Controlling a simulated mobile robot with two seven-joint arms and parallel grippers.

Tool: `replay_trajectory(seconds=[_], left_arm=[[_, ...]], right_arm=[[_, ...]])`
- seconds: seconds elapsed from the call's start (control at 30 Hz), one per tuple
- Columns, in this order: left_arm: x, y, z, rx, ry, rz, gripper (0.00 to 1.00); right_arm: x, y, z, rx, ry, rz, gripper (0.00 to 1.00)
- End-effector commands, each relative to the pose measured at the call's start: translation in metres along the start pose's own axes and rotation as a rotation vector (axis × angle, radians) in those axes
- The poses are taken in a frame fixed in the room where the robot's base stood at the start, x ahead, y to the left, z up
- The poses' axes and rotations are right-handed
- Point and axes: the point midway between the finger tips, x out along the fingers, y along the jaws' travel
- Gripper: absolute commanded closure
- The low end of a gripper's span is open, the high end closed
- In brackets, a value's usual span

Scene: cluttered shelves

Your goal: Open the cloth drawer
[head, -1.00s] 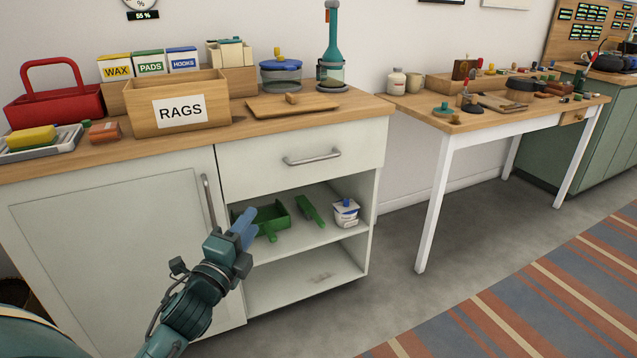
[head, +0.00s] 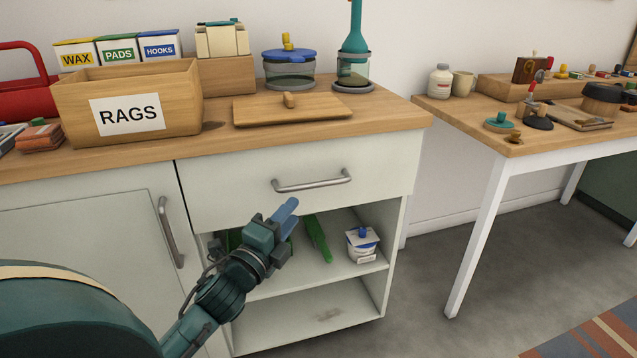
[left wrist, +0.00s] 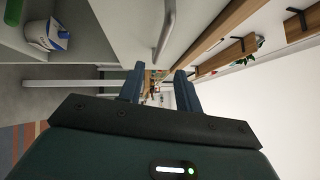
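The drawer (head: 385,170) is a white front with a grey bar handle (head: 312,182), set under the wooden counter top. It is shut, its front flush with the cabinet. My left gripper (head: 288,210) is just below the handle in the head view, apart from it. In the left wrist view the two blue fingers of my left gripper (left wrist: 158,88) stand apart with nothing between them. The handle (left wrist: 166,35) shows beyond the fingertips there. No label on the drawer is visible, and its inside is hidden. My right gripper is not in view.
Below the drawer, an open shelf holds green items (head: 318,238) and a white tub (head: 362,244). A cabinet door with an upright handle (head: 171,232) is at left. A RAGS box (head: 180,105) and a wooden board (head: 325,108) rest on the counter. A table (head: 470,111) stands at right.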

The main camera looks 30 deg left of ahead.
Motion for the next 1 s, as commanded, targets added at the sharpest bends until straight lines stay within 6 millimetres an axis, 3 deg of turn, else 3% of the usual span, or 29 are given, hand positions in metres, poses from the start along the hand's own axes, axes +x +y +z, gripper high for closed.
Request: replay_trajectory(seconds=[0.3, 0.5, 0.7, 1.0], left_arm=[[0.064, 0.001, 0.000, 0.000, -0.001, -0.004, 0.66], [0.094, 0.001, 0.000, 0.000, -0.001, -0.001, 0.66], [0.107, 0.000, 0.000, 0.000, -0.001, -0.001, 0.66], [0.108, 0.000, 0.000, 0.000, 0.000, 0.000, 0.66]], right_arm=[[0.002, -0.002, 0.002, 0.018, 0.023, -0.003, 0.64], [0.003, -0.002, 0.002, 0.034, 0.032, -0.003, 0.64], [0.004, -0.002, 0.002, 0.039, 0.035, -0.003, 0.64], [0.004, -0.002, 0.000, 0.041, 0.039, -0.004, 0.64]])
